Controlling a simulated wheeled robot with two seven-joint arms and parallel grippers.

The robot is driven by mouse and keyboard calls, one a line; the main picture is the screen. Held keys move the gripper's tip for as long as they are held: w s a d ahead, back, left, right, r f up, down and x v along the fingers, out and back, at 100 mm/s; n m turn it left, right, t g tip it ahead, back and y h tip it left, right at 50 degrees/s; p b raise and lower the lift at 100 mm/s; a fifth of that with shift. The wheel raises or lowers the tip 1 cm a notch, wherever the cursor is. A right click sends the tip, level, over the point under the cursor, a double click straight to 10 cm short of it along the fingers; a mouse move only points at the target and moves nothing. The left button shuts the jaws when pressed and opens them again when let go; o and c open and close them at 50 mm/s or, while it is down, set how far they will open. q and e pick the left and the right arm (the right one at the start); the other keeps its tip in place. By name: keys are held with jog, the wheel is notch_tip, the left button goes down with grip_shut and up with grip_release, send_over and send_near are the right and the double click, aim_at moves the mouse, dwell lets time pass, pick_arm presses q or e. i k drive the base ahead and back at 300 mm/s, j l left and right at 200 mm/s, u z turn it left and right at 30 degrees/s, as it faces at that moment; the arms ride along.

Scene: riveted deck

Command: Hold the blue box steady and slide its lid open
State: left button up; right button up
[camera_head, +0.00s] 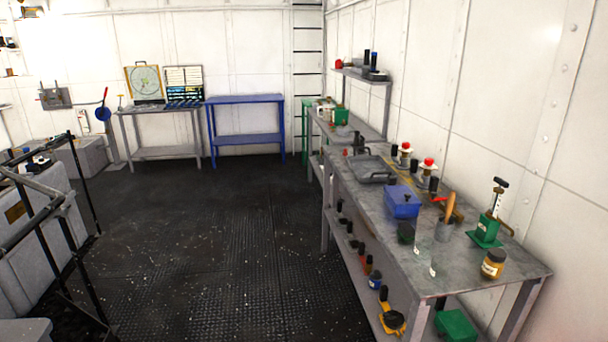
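The blue box (402,203) stands on the grey workbench (455,262) at the right of the head view. Its lid appears to be on, with a small dark knob or handle on top; the picture is too small to show how the lid fits. Neither of my grippers is in view, so nothing is seen touching the box.
A black railing (75,215) is at left. The dark floor (215,240) is clear.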

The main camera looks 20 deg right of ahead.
aim_at(401, 195)
jog(key=i+z, duration=0.1)
jog(key=i, duration=0.4)
jog(key=i+j, duration=0.15)
jog(key=i, duration=0.35)
jog(key=i+z, duration=0.15)
jog(key=i, duration=0.35)
jog(key=i+j, duration=0.2)
jog(key=i, duration=0.3)
jog(key=z, duration=0.05)
